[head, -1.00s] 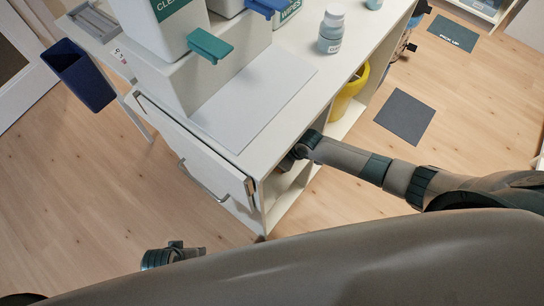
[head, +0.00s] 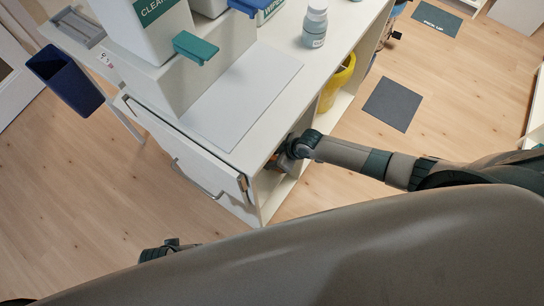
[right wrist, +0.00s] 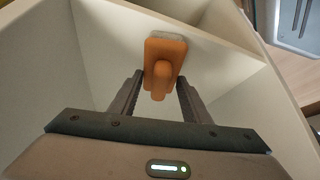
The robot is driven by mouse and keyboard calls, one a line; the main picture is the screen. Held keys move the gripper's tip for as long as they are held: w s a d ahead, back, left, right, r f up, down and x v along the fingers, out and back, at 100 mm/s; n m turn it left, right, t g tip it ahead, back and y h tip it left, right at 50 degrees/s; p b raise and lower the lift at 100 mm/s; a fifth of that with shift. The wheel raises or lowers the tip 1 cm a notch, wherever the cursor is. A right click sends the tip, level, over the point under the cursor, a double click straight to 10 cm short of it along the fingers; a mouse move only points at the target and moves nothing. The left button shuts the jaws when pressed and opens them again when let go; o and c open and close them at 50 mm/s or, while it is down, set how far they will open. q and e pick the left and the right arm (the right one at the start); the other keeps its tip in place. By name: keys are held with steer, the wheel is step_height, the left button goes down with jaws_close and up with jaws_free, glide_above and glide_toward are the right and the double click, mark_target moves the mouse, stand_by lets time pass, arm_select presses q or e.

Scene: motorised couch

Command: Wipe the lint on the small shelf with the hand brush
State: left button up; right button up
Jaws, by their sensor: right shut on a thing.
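The hand brush (right wrist: 165,52) is orange with a pale bristle edge, and its handle points toward me in the right wrist view. My right gripper (right wrist: 159,86) is shut on the handle, with a dark finger on each side. The brush is inside a white open compartment, the small shelf (right wrist: 104,50), close to its wall. In the head view my right gripper (head: 284,158) reaches into the open side of the white unit, with a bit of orange beside it. I cannot make out any lint. My left gripper does not show.
The white unit's top (head: 262,130) carries a white board, a bottle (head: 315,28) and boxes. A yellow bucket (head: 338,82) stands in a neighbouring bay. A navy bin (head: 66,80) hangs at the left. A dark floor mat (head: 392,104) lies right of the unit, with bare floor around it.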

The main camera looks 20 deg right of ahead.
step_height(320, 180, up, 6)
steer(key=p, duration=0.5)
steer(key=shift+p, duration=0.4)
steer(key=shift+r, duration=0.1)
steer(key=shift+r+p, duration=1.45)
